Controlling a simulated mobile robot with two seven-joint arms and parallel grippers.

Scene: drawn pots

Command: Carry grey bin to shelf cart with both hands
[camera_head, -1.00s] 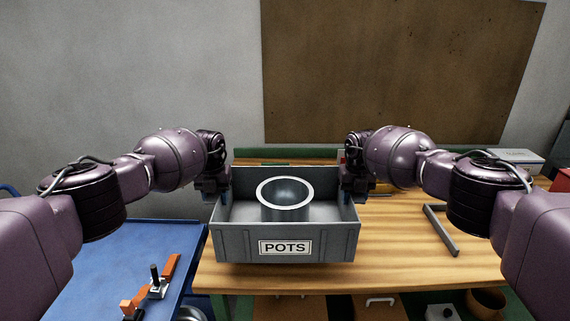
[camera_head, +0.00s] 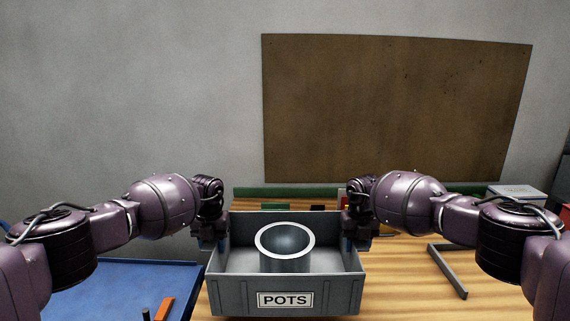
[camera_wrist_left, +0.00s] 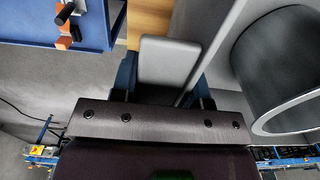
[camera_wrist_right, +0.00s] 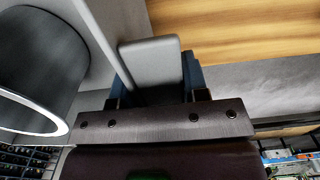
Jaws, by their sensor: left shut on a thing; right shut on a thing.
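The grey bin (camera_head: 230,290), with a "POTS" label on its front wall, is level in front of me in the head view. A grey pot (camera_head: 285,262) with a pale rim stands upright inside it; it also shows in the left wrist view (camera_wrist_left: 275,75). My left gripper (camera_head: 218,243) is shut on the bin's left side wall. My right gripper (camera_head: 352,242) is shut on its right side wall. In both wrist views a grey part of the bin (camera_wrist_left: 168,60) lies between the fingers. The shelf cart cannot be clearly identified; a blue-topped surface (camera_head: 115,285) stands at the left.
A wooden workbench (camera_head: 405,280) lies behind and right of the bin, with a grey angled bar (camera_head: 448,270) on it. A pale box (camera_head: 515,196) is at its back right. A brown board (camera_head: 395,110) hangs on the wall.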

